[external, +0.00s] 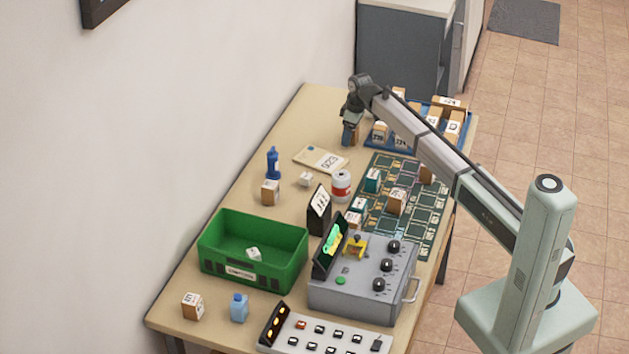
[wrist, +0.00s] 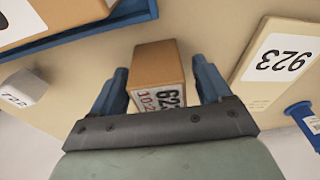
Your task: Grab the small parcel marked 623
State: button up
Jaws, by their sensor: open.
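In the external view my gripper (external: 351,128) reaches down at the far end of the table, left of the blue tray. The parcel is mostly hidden there behind the gripper.
A flat parcel marked 923 (wrist: 275,62) lies close beside my gripper; it also shows in the external view (external: 320,159). A blue tray of parcels (external: 375,146) stands on the other side. A white cube (wrist: 24,88) is nearby. A green bin (external: 215,262) and grey control box (external: 350,295) stand nearer the front.

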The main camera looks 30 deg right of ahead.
jog(key=c, duration=1.1)
